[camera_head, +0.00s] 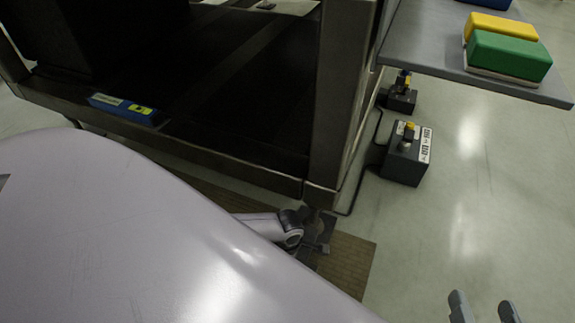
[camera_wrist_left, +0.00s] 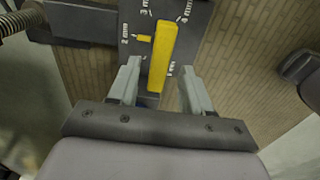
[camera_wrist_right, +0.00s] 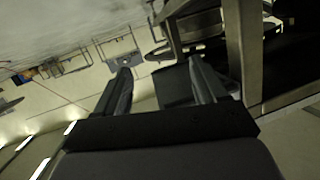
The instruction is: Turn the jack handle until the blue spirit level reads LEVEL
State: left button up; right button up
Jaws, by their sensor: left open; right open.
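The blue spirit level (camera_head: 105,101) lies on the lower frame rail, with a yellow-green window whose reading is too small to tell. The yellow jack handle (camera_wrist_left: 165,45) shows in the left wrist view in front of a dark plate (camera_wrist_left: 196,22) marked in mm. My left gripper (camera_wrist_left: 158,82) is open, its fingers on either side of the handle's near end; I cannot tell whether they touch it. In the head view my pale arm hides the left fingers. My right gripper (camera_head: 484,308) is open and empty at the lower right, away from the jack.
A brown mat (camera_head: 345,262) lies under the frame corner post (camera_head: 335,110). Dark boxes (camera_head: 403,165) with yellow-topped fittings and a cable stand on the floor to the right. A grey shelf (camera_head: 430,45) carries green and yellow blocks (camera_head: 508,55).

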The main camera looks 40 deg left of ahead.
pick_arm(q)
jog(key=shift+f+b, duration=0.45)
jog(key=shift+f, duration=0.7)
pick_arm(e)
jog(key=shift+s+d+r+n+t, duration=0.1)
jog(key=shift+s+d+n+t, duration=0.15)
jog(key=shift+d, duration=0.2)
pick_arm(q)
grip_shut()
jog(key=shift+r, duration=0.15)
pick_arm(e)
jog(key=shift+r, duration=0.15)
